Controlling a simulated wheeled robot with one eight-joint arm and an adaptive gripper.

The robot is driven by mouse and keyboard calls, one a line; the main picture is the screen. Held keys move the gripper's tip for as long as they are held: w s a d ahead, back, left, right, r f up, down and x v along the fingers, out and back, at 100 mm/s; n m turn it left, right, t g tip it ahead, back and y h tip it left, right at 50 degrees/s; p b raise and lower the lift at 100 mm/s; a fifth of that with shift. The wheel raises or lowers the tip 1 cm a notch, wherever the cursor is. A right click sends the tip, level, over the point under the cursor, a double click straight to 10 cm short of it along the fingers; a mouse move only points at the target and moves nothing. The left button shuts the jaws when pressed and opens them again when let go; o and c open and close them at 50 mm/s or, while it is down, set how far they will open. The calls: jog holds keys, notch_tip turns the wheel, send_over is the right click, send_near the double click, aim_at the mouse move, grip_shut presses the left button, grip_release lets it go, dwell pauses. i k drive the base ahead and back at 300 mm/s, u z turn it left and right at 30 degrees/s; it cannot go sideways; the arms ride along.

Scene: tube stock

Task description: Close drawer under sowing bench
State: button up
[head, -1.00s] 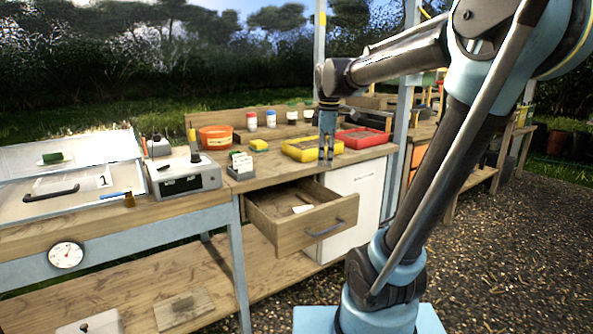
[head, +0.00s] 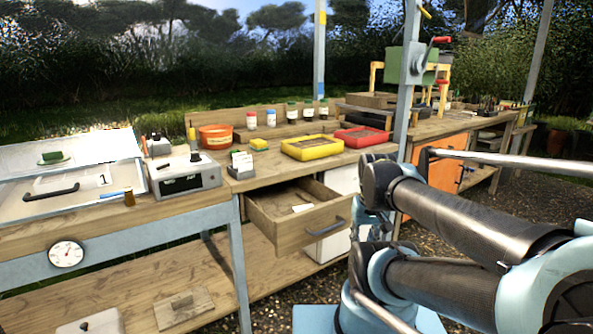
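The wooden drawer (head: 290,236) under the sowing bench (head: 265,178) stands pulled out, its inside showing from above. A pale, small item (head: 302,208) lies in it. The drawer has a dark bar handle (head: 325,230) on its front. My gripper (head: 372,226) hangs downward just right of the drawer front, in front of the white cabinet panel. It appears apart from the handle. My arm's links hide part of it, and its fingers cannot be made out clearly.
On the bench stand a yellow tray (head: 312,148), a red tray (head: 362,137), an orange pot (head: 216,136) and several small jars. A grey box (head: 185,176) sits on the bench at left. A lower shelf (head: 130,290) runs below. Gravel ground shows between bench and my base.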

aim_at(290, 231)
jog(key=u, duration=1.6)
jog(key=k, duration=1)
jog(key=z, duration=1.5)
